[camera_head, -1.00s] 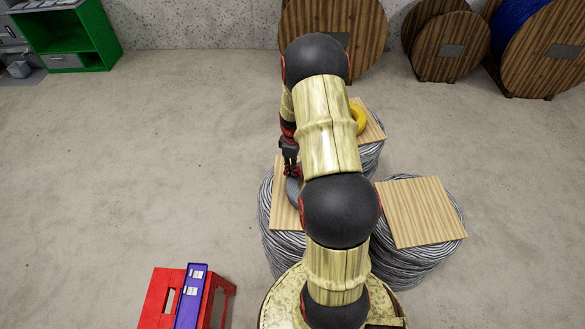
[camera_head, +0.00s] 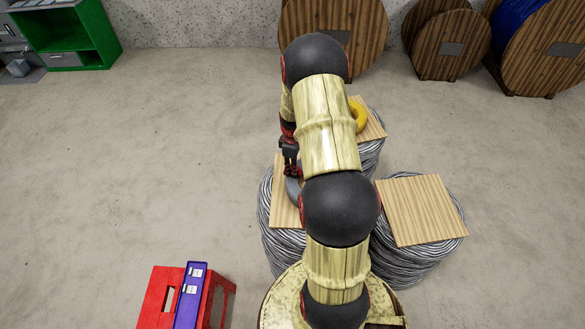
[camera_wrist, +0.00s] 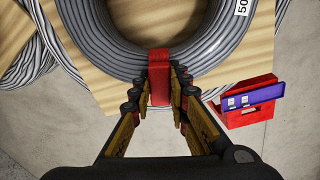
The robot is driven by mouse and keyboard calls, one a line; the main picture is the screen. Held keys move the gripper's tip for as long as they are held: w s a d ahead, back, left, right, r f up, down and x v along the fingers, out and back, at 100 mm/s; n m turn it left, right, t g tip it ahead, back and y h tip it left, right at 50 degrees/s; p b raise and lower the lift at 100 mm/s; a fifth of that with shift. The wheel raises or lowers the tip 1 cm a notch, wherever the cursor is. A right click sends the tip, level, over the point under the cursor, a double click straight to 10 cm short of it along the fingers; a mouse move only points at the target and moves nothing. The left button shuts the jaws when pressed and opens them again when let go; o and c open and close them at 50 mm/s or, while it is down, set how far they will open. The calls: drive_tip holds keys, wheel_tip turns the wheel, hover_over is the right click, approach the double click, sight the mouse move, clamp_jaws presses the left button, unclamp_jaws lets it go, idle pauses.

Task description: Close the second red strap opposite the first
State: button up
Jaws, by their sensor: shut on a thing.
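A coil of grey cable (camera_wrist: 110,50) lies on a wooden board (camera_wrist: 120,88) in the wrist view. A red strap (camera_wrist: 158,65) wraps over the near side of the coil, and its lower end hangs between my fingers. My gripper (camera_wrist: 159,90) is shut on this red strap, with a finger on each side. In the head view my gripper (camera_head: 291,168) points down at the coil (camera_head: 293,190), which is mostly hidden behind my arm. The far part of the coil is cut off in the wrist view, so no other strap shows there.
A red crate with a purple strip (camera_head: 188,295) stands on the floor at lower left. Another board (camera_head: 420,210) on a cable stack is at right. A yellow ring (camera_head: 357,117) sits on a board behind my arm. Wooden reels line the back wall.

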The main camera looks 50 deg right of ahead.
drive_tip(key=shift+r, duration=0.15)
drive_tip(key=shift+r+p, duration=0.35)
drive_tip(key=shift+r, duration=0.05)
drive_tip(key=shift+f+b, duration=0.35)
drive_tip(key=shift+f, duration=0.05)
idle(1.4)
drive_tip(key=o, duration=0.4)
drive_tip(key=shift+o, duration=0.5)
drive_tip(key=o, duration=0.5)
